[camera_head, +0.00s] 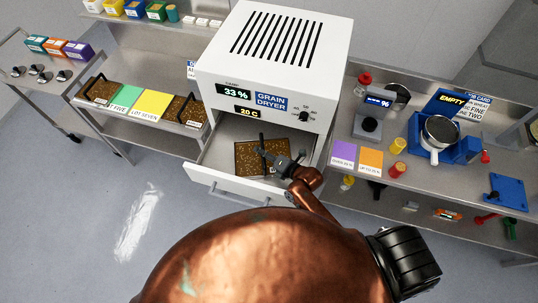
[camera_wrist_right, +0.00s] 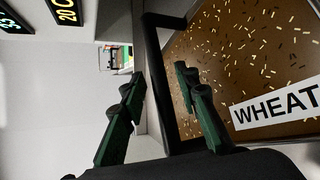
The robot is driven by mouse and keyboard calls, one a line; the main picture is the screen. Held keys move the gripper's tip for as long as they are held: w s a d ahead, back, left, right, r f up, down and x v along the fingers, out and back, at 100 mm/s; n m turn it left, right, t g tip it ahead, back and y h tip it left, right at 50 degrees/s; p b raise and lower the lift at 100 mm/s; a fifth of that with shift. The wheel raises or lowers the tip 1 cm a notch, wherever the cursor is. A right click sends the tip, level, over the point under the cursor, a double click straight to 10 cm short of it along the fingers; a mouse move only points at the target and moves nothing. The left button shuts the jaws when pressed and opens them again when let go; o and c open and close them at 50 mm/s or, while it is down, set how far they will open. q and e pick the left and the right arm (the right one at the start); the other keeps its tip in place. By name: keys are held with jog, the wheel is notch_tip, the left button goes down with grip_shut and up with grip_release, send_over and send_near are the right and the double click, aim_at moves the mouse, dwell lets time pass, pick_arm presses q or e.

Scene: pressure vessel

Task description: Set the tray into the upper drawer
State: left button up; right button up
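The tray (camera_head: 250,165) is a flat square of brown grain inside the open drawer (camera_head: 218,160) of the white grain dryer (camera_head: 265,55). In the right wrist view the tray (camera_wrist_right: 225,60) carries a white WHEAT label and a black handle (camera_wrist_right: 160,95). My right gripper (camera_head: 273,156) is over the tray at its handle. In the wrist view its green-black fingers (camera_wrist_right: 158,78) stand apart on either side of the handle, with gaps showing, so it looks open. Whether the tray rests fully on the drawer floor is hard to tell. My left gripper is not in view.
At left, a steel bench (camera_head: 120,122) holds two grain trays and green and yellow cards. At right, a long bench (camera_head: 405,180) holds a scale (camera_head: 372,118), a blue stand with a pan (camera_head: 440,130), and cards. The open floor (camera_head: 100,225) lies at lower left.

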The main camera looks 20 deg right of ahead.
jog(key=b+v, duration=0.2)
jog(key=v, duration=1)
jog(key=shift+w, duration=0.15)
dwell(0.8)
